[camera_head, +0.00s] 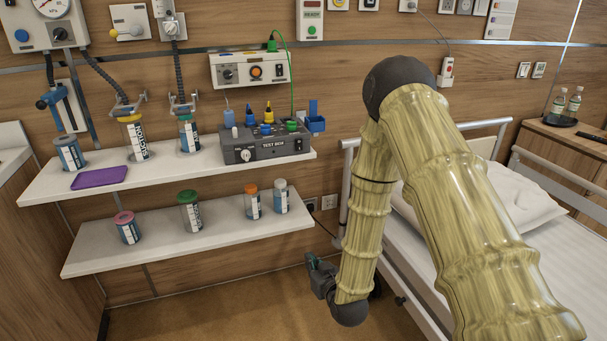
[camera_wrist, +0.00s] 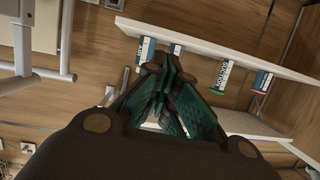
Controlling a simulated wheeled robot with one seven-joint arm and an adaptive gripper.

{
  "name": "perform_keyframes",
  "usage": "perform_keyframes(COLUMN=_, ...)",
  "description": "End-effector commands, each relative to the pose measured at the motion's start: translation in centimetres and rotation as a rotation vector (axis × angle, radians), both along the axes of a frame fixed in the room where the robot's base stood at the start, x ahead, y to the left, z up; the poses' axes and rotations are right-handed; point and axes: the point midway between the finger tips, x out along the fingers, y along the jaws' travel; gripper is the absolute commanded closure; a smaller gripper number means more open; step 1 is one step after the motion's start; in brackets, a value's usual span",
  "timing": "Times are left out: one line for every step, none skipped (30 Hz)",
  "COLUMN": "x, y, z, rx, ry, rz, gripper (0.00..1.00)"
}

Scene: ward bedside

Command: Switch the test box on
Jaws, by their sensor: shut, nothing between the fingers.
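The test box (camera_head: 268,148) is a dark grey box with a "TEST BOX" label, standing on the upper wall shelf in the head view. Its sloped front carries a round pale knob and small sockets; blue, yellow and green plugs stand on top. I cannot tell its switch state. My gripper (camera_head: 318,268) hangs low beside the bed, below and to the right of the lower shelf, well apart from the box. In the wrist view my gripper (camera_wrist: 160,105) shows its teal-lined fingers together and empty. The box cannot be made out in the wrist view.
The upper shelf (camera_head: 50,186) also holds several jars and a purple tray (camera_head: 100,177). The lower shelf (camera_head: 90,262) holds several lidded jars. A wall unit (camera_head: 250,70) with a green cable hangs above the box. The bed (camera_head: 560,235) stands at right. Floor below the shelves is clear.

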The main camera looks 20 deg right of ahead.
Motion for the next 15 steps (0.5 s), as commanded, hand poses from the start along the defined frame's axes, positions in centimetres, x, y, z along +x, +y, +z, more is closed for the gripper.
perform_keyframes(x=1.8, y=-0.3, z=0.2, rx=0.003, ry=-0.080, rz=-0.005, gripper=1.00)
perform_keyframes(x=2.7, y=-0.5, z=1.0, rx=0.004, ry=-0.127, rz=-0.006, gripper=1.00)
perform_keyframes(x=3.9, y=-0.7, z=2.2, rx=0.006, ry=-0.192, rz=-0.007, gripper=1.00)
perform_keyframes(x=4.7, y=-0.8, z=3.1, rx=0.006, ry=-0.240, rz=-0.008, gripper=1.00)
perform_keyframes(x=5.4, y=-1.0, z=4.0, rx=0.006, ry=-0.288, rz=-0.011, gripper=1.00)
perform_keyframes(x=6.4, y=-1.3, z=5.3, rx=0.007, ry=-0.352, rz=-0.015, gripper=1.00)
perform_keyframes(x=7.0, y=-1.5, z=6.2, rx=0.009, ry=-0.400, rz=-0.017, gripper=1.00)
perform_keyframes(x=7.5, y=-1.7, z=7.2, rx=0.009, ry=-0.448, rz=-0.019, gripper=1.00)
perform_keyframes(x=8.2, y=-2.0, z=8.5, rx=0.010, ry=-0.511, rz=-0.024, gripper=1.00)
perform_keyframes(x=8.6, y=-2.3, z=9.4, rx=0.011, ry=-0.557, rz=-0.028, gripper=1.00)
perform_keyframes(x=8.9, y=-2.5, z=10.4, rx=0.011, ry=-0.602, rz=-0.031, gripper=1.00)
perform_keyframes(x=9.3, y=-2.8, z=11.6, rx=0.011, ry=-0.659, rz=-0.035, gripper=1.00)
perform_keyframes(x=9.5, y=-3.1, z=12.5, rx=0.011, ry=-0.699, rz=-0.039, gripper=1.00)
perform_keyframes(x=9.6, y=-3.3, z=13.3, rx=0.012, ry=-0.738, rz=-0.043, gripper=1.00)
perform_keyframes(x=9.7, y=-3.5, z=14.3, rx=0.013, ry=-0.784, rz=-0.047, gripper=1.00)
